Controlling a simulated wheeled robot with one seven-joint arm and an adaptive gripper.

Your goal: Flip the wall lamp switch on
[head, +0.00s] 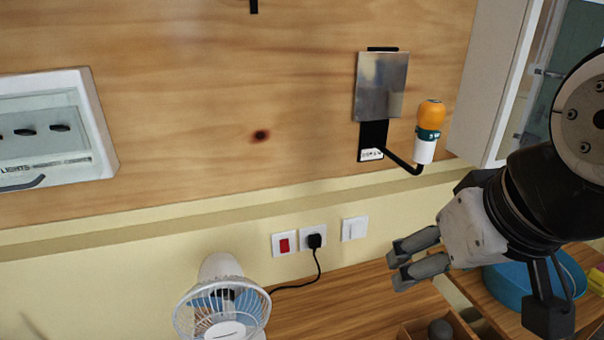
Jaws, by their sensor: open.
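The wall lamp (428,145) has an orange bulb on a white and green socket, held by a bent black arm on the plywood wall. Below it, on the cream wall strip, is a white switch plate (354,229). Further left is a plate with a red rocker switch (284,244). I cannot tell which one works the lamp, nor the position of either. My gripper (397,264) is open and empty, with its fingers pointing left. In the picture it is to the right of and a little below the white switch plate, apart from it.
A socket with a black plug (314,240) sits between the two switches; its cord runs down to a fan (222,305) on the wooden counter (330,310). A blue basin (520,285) stands behind my arm at right. A wall cabinet (495,80) is at upper right.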

